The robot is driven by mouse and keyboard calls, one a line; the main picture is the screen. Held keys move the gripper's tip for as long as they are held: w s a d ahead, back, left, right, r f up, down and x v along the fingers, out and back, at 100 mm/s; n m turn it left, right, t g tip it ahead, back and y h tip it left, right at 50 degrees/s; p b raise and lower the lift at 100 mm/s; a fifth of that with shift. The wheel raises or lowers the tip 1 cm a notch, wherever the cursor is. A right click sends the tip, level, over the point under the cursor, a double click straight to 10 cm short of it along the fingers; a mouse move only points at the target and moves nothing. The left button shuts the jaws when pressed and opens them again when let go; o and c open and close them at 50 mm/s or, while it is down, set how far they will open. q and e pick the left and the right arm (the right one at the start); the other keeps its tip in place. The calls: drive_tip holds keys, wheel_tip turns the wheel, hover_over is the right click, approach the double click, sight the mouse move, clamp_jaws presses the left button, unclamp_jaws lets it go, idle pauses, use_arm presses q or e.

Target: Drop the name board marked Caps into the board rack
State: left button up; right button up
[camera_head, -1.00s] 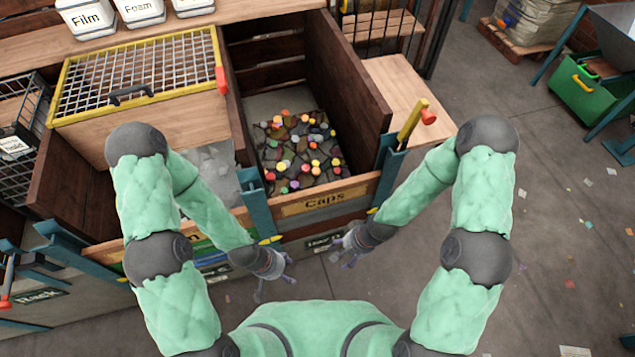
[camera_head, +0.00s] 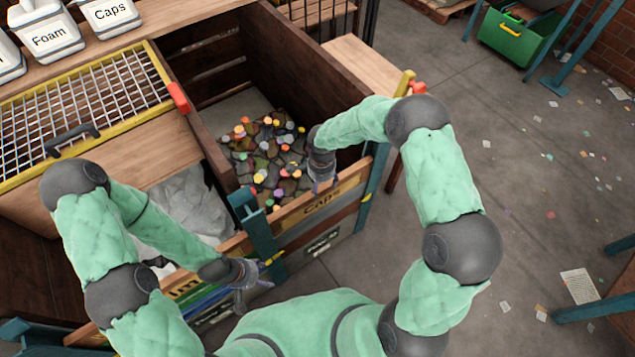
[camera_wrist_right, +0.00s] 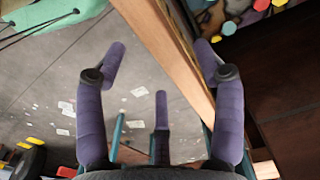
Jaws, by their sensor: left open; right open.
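The name board marked Caps (camera_head: 345,188) is a wooden board with a yellowish label, across the front of the bin of bottle caps. My right gripper (camera_head: 322,185) is at its upper edge, above the lettering. In the right wrist view my right gripper (camera_wrist_right: 160,55) is open, with a wooden board edge (camera_wrist_right: 165,45) running between its fingers; I cannot tell whether they touch. My left gripper (camera_head: 258,283) is open and empty, low in front of the neighbouring bay. The board rack is not recognisable in the current views.
Teal posts (camera_head: 258,225) flank the Caps bay. Mixed caps (camera_head: 270,160) fill its floor. A mesh lid with yellow frame (camera_head: 85,110) lies to the left. Labelled white tubs (camera_head: 110,18) stand behind. Open floor with scraps (camera_head: 540,200) lies to the right.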

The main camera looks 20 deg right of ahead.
sight(321, 197)
wheel_tip(321, 197, down, 10)
drive_tip(key=b, duration=0.2)
drive_tip(key=shift+b, duration=0.4)
clamp_jaws()
drive_tip(key=shift+r, duration=0.2)
wheel_tip(321, 197, up, 34)
drive_tip(key=p, duration=1.7)
drive_tip(key=shift+f, duration=0.1)
